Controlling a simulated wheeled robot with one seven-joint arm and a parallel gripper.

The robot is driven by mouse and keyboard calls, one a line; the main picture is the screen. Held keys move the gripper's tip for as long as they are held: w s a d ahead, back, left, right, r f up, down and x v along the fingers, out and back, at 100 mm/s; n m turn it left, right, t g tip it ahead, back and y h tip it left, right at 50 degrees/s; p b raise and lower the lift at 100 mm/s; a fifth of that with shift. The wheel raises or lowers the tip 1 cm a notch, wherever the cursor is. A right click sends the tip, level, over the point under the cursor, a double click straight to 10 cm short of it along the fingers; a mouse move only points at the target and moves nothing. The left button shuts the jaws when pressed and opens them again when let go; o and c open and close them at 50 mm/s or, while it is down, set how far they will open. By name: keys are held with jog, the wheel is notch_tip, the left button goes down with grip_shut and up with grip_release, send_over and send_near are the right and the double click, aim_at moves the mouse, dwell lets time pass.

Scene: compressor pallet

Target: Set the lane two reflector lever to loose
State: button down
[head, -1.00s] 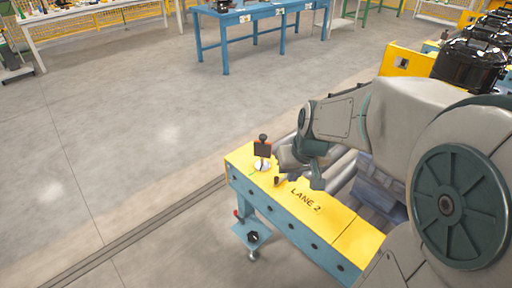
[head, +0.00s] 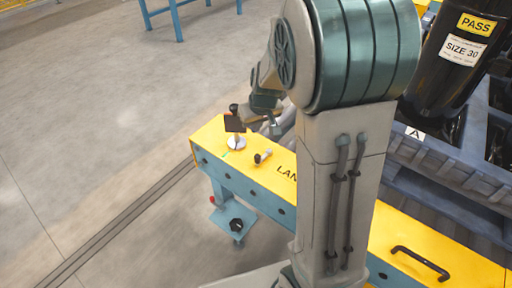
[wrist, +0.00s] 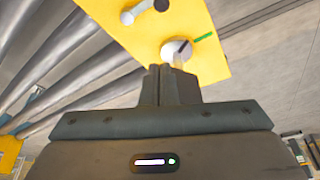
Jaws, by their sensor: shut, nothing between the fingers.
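A short grey lever with a black knob (head: 258,158) sits nearer the lettering. In the wrist view the lever (wrist: 140,11) is at the top edge, and the white base (wrist: 175,48) with the green mark (wrist: 203,37) is just beyond my fingertips. My gripper (wrist: 165,70) is shut and empty, close to the base; I cannot tell whether it touches. My arm hides part of the lettering.
Metal rollers (wrist: 85,60) lie beside the housing. A black handle (head: 420,262) stands on the housing's near part. A black compressor (head: 455,60) with a PASS label stands at the right. Open concrete floor (head: 90,120) lies to the left.

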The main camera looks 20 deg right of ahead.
jog(key=b, duration=0.4)
send_over(263, 154)
jog(key=w+a, duration=0.1)
jog(key=a, duration=0.3)
notch_tip(263, 154, down, 10)
jog(key=shift+w+r, duration=0.1)
jog(key=shift+s+d+r+b, duration=0.1)
jog(key=shift+s+r+b, duration=0.05)
jog(key=shift+s, duration=0.45)
jog(key=shift+s+d+r+b, duration=0.1)
jog(key=shift+s+b, duration=0.05)
jog(key=shift+s, duration=0.4)
jog(key=shift+s+d, duration=0.1)
jog(key=shift+s, duration=0.55)
jog(key=shift+d, duration=0.1)
jog(key=shift+s+n+b, duration=0.1)
jog(key=shift+n+b, duration=0.2)
jog(key=shift+b, duration=0.25)
